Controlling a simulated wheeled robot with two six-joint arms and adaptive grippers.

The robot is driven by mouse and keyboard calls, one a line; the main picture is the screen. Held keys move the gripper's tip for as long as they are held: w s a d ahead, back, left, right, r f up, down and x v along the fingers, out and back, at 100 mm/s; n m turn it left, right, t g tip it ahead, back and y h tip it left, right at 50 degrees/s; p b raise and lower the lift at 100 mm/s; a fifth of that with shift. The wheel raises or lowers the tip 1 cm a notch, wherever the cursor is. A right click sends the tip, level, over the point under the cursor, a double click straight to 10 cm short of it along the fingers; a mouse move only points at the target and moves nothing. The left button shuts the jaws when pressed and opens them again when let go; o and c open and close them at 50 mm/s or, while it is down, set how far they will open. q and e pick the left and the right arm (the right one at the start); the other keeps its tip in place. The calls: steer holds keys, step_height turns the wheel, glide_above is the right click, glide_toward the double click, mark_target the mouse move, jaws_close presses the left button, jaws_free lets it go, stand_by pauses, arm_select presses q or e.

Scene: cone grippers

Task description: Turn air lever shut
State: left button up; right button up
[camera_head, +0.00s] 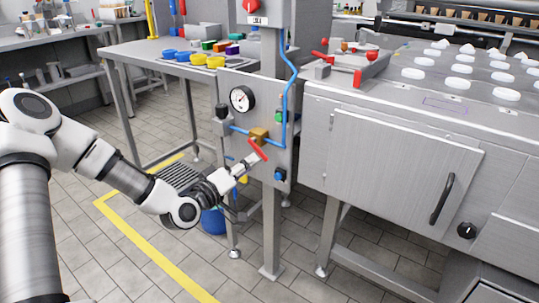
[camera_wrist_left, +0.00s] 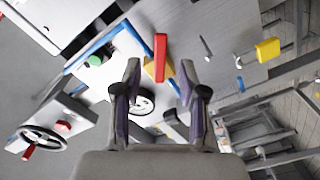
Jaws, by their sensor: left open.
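The red air lever (camera_head: 257,149) slants on a brass valve (camera_head: 259,134) in the blue air line on a grey panel. My left gripper (camera_head: 246,164) is at the lever, its fingers pointing toward the panel. In the left wrist view, the red lever (camera_wrist_left: 160,58) stands between the two open fingertips of my left gripper (camera_wrist_left: 159,72), with a gap on each side. The valve's yellow body (camera_wrist_left: 157,70) shows behind it. I cannot tell how deep the lever is between the fingers. My right gripper is not in view.
A pressure gauge (camera_head: 241,99) sits up and left of the valve. A blue knob (camera_head: 280,175) and a green fitting (camera_head: 279,116) are on the same panel. A steel cabinet (camera_head: 390,160) stands to the right. A blue bucket (camera_head: 212,221) is on the floor below.

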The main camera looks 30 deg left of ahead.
mark_target(261, 155)
arm_select(q)
steer(key=w, duration=0.2)
steer(key=w+b, duration=0.1)
steer(key=w, duration=0.1)
steer(key=w+b, duration=0.1)
steer(key=shift+w+d+f, duration=0.2)
steer(key=shift+w+d, duration=0.05)
steer(key=shift+w, duration=0.15)
steer(key=shift+w+r, duration=0.15)
steer(key=shift+w, duration=0.25)
jaws_close()
